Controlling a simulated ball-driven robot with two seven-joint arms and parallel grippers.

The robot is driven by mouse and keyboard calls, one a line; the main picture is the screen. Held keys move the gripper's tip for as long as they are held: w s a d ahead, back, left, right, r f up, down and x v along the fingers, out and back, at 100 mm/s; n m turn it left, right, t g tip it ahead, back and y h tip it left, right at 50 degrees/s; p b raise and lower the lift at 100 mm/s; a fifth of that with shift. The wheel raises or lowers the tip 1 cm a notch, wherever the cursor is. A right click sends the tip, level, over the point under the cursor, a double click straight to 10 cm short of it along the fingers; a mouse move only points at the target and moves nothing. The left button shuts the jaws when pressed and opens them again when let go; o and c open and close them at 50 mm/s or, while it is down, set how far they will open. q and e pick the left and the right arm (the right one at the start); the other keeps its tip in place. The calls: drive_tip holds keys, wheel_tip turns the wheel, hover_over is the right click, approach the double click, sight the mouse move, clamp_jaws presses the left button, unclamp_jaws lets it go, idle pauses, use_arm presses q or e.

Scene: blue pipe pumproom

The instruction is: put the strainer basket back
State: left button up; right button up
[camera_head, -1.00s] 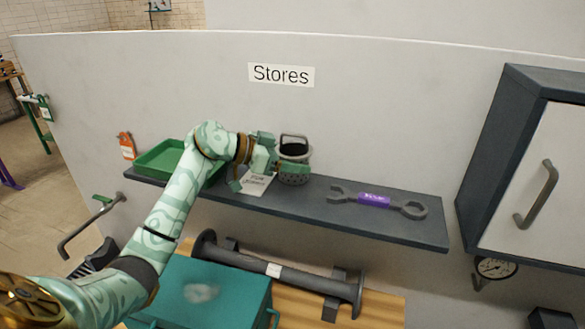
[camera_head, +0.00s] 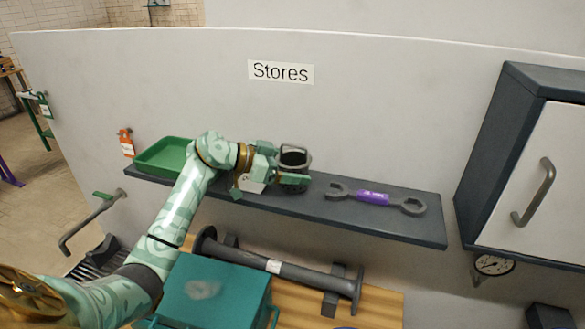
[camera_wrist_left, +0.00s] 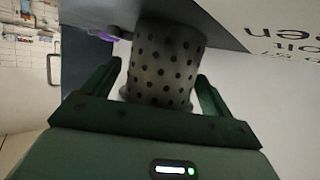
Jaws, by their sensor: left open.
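The strainer basket (camera_head: 294,158) is a dark grey perforated cup with a handle at its top, standing on the dark wall shelf (camera_head: 345,218) under the Stores sign. My left gripper (camera_head: 281,166) is at the basket, partly covering it from the left and front. In the left wrist view the perforated basket wall (camera_wrist_left: 163,65) stands between the two open fingers, with a gap visible beside the fingers. The basket's lower part is partly hidden in the head view. My right gripper is out of view.
A green tray (camera_head: 166,152) lies left on the shelf, and a large wrench with a purple grip (camera_head: 373,198) lies right. A white card (camera_head: 250,185) is partly behind my gripper. Below are a teal box (camera_head: 215,290) and a dark flanged pipe (camera_head: 300,274). A cabinet (camera_head: 525,170) stands at right.

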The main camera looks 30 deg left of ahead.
use_arm(q)
drive_tip(key=b+v, duration=0.2)
drive_tip(key=v, duration=0.8)
drive_tip(key=shift+s+a+f, duration=0.1)
drive_tip(key=shift+s+a, duration=0.1)
drive_tip(key=shift+a, duration=0.05)
drive_tip(key=shift+s+a+r, duration=0.35)
drive_tip(key=shift+s+r, duration=0.05)
